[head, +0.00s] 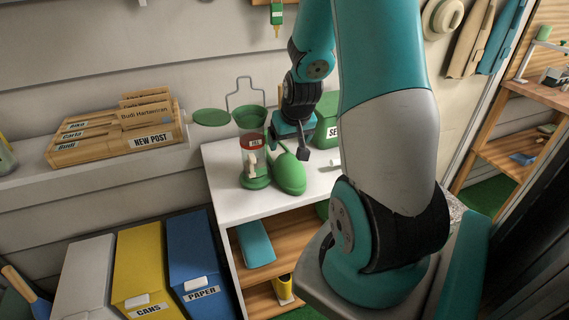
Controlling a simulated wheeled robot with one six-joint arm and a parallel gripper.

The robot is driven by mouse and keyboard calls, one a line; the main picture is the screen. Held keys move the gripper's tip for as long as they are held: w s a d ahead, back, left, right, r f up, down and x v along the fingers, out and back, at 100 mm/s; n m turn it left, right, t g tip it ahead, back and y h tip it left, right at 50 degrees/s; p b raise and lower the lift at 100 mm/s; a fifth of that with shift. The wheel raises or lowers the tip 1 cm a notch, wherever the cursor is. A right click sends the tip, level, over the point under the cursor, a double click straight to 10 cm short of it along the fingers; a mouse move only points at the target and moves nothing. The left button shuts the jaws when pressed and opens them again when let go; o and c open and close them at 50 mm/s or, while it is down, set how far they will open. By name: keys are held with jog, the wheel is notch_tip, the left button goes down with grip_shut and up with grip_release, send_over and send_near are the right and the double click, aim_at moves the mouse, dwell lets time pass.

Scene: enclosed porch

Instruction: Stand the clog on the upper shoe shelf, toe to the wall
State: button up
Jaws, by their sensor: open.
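A rounded green object (290,174), which looks like the clog, lies on the white top (230,208) of the shoe unit. Its wide end points toward the front of the unit, and its upper end is partly hidden by my gripper. My gripper (290,149) is open and empty, just above and behind the green object; I cannot tell if it touches. Under the top, the upper wooden shelf (281,237) holds a teal item (256,243) at its left. My arm hides the right side of the unit.
A clear feeder-like tube (254,158) with a green base stands close left of the green object. A green tin (328,127) is behind my gripper. A yellow item (283,288) sits on the lower shelf. Yellow (140,263) and blue (193,255) bins stand left.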

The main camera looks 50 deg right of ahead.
aim_at(286, 151)
jog(key=shift+p+x, duration=0.65)
jog(key=shift+x, duration=3.5)
jog(key=c, duration=0.7)
notch_tip(286, 151, up, 28)
jog(key=shift+r+b, duration=0.1)
jog(key=shift+b, duration=0.5)
